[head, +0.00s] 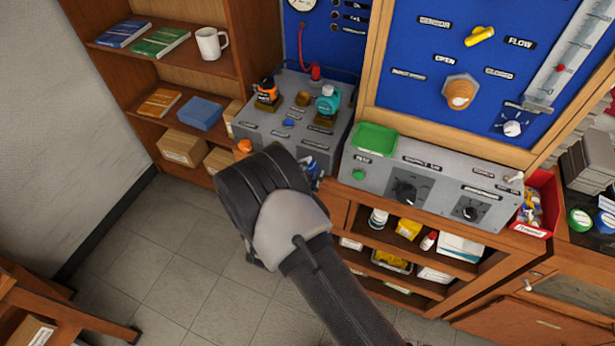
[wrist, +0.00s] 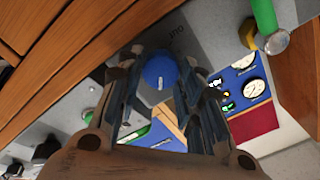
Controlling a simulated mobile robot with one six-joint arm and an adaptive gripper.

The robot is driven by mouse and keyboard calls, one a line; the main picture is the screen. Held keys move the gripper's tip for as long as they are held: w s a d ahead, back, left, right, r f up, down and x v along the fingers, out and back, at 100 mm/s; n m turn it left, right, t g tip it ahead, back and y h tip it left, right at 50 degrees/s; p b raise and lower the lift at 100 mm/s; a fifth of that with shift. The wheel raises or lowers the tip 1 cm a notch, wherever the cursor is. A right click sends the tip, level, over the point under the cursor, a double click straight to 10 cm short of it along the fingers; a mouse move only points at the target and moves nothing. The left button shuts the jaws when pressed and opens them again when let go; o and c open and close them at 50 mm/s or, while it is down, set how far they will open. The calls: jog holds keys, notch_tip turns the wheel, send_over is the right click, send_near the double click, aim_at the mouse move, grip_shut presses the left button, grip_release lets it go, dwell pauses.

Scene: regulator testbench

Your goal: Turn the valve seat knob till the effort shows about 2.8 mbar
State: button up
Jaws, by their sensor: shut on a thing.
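A round blue knob (wrist: 160,72) with a white pointer mark sits on the front of a grey box (head: 262,125), its label only partly readable. My gripper (wrist: 160,78) is shut on this knob, one finger on each side. In the head view my gripper (head: 311,172) is at the box's lower right front, and my wrist hides much of that front. I cannot tell from the lettering whether this is the valve seat knob. Dials on the blue panel show in the wrist view (wrist: 245,61), too small to read an effort value.
An orange knob (head: 244,146) is at the box's left front. Orange and teal fittings (head: 327,100) stand on top. A grey control panel (head: 440,180) with black knobs is to the right. A shelf (head: 180,60) stands at left, and the floor (head: 170,260) is clear.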

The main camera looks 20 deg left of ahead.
jog(key=m+b, duration=0.5)
jog(key=shift+f+m, duration=0.2)
jog(key=shift+m, duration=0.1)
dwell(0.5)
jog(key=o, duration=1.1)
jog(key=shift+r, duration=0.1)
jog(key=shift+c, duration=0.2)
jog(key=s, duration=1.2)
jog(key=shift+a, duration=0.45)
jog(key=shift+w, duration=0.1)
